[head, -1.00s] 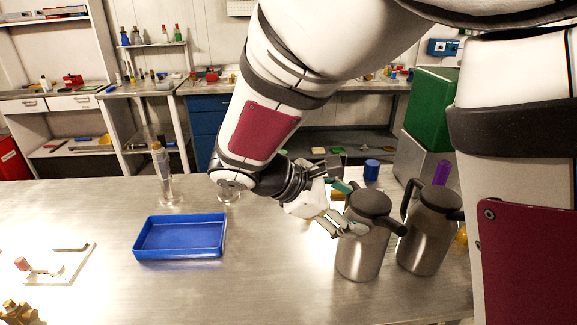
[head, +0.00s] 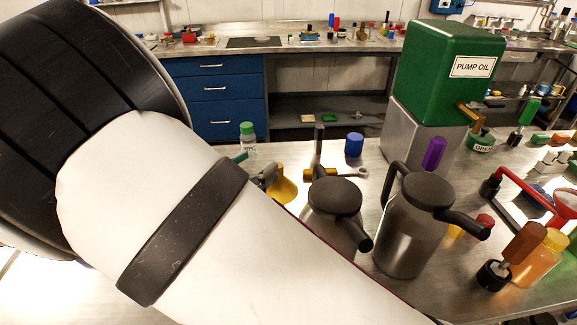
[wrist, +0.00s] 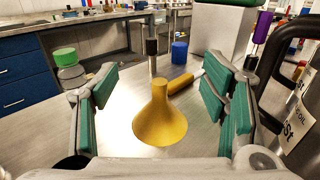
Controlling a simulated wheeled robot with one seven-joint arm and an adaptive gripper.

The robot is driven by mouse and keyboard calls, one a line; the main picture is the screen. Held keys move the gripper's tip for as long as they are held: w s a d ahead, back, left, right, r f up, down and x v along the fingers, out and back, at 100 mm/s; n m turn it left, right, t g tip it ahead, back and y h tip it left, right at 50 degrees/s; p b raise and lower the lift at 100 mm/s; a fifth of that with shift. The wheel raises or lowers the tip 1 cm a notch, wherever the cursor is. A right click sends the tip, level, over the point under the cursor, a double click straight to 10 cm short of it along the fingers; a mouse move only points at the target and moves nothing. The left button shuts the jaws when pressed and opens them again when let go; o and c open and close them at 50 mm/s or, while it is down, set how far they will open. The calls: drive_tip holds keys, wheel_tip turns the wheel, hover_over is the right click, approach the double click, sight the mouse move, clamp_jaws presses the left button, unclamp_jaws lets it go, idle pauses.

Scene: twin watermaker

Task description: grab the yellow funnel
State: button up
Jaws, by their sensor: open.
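The yellow funnel (wrist: 160,122) stands wide end down on the steel bench in the wrist view, its narrow spout pointing up. My gripper (wrist: 160,88) is open, with green-padded fingers to the left and right of the funnel and visible gaps on both sides. In the head view the funnel (head: 284,187) shows just past the edge of my arm, which hides part of it and most of my gripper.
A hammer-like tool (wrist: 152,47) stands behind the funnel, with a yellow handle lying nearby. A green-capped bottle (head: 247,137) is to the left. Two steel jugs (head: 403,232) stand close on the right. A blue cylinder (head: 354,145) and green pump oil box (head: 453,75) are behind.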

drive_tip(key=f, duration=0.5)
drive_tip(key=w+d+f, duration=0.1)
drive_tip(key=f, duration=0.2)
drive_tip(key=shift+b, duration=0.35)
drive_tip(key=shift+x, duration=3.3)
drive_tip(key=c, duration=1.4)
